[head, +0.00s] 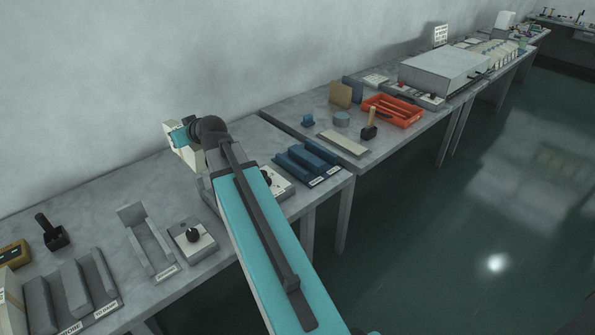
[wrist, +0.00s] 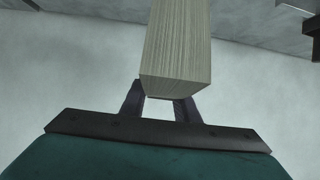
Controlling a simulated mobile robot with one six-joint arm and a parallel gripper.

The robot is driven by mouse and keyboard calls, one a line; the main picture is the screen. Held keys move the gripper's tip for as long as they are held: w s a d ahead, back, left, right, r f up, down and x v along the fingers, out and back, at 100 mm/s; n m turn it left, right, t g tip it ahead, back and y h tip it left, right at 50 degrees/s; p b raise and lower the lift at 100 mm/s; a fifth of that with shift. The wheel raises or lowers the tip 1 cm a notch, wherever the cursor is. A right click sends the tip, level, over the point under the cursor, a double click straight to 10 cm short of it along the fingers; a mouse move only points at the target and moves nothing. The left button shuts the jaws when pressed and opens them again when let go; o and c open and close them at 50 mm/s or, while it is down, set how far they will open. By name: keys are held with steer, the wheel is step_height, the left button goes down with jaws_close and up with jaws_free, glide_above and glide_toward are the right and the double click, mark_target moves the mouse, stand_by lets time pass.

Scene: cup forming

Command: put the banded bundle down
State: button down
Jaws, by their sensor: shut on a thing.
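My gripper (wrist: 160,108) is shut on the banded bundle (wrist: 176,45), a pale, finely lined block that sticks out past the fingers in the wrist view. No band can be made out on it there. In the head view the cream bundle (head: 190,157) is at the end of my arm, in front of the wall and over the back of the near table (head: 110,210). My teal gripper body and dark wrist hide part of it, and the fingertips are hidden there. It appears held up, but its height over the table is unclear.
On the near table stand a grey open tray (head: 150,243), a knob box (head: 193,243), labelled grey troughs (head: 72,290), a black-handled tool (head: 52,235) and a blue trough (head: 305,162). The farther table holds an orange crate (head: 393,112) and a mallet (head: 370,127). Bare tabletop shows behind the tray.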

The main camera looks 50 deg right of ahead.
steer(key=s+d+f+b, duration=0.1)
steer(key=s+d+f, duration=0.15)
steer(key=d, duration=0.75)
steer(key=s+d+f+b, duration=0.1)
steer(key=s+d+f, duration=0.15)
steer(key=d, duration=0.85)
glide_above(306, 160)
steer(key=w+a, duration=0.2)
steer(key=shift+w+a+f+h+b, duration=0.1)
steer(key=shift+w+f+h+b, duration=0.15)
steer(key=shift+b, duration=0.2)
steer(key=shift+s, duration=0.1)
step_height(306, 160, down, 6)
steer(key=p, duration=0.1)
steer(key=shift+f, duration=0.1)
steer(key=shift+f+p, duration=0.65)
steer(key=shift+f, duration=1.25)
steer(key=shift+f, duration=0.1)
steer(key=c, duration=1.4)
jaws_free()
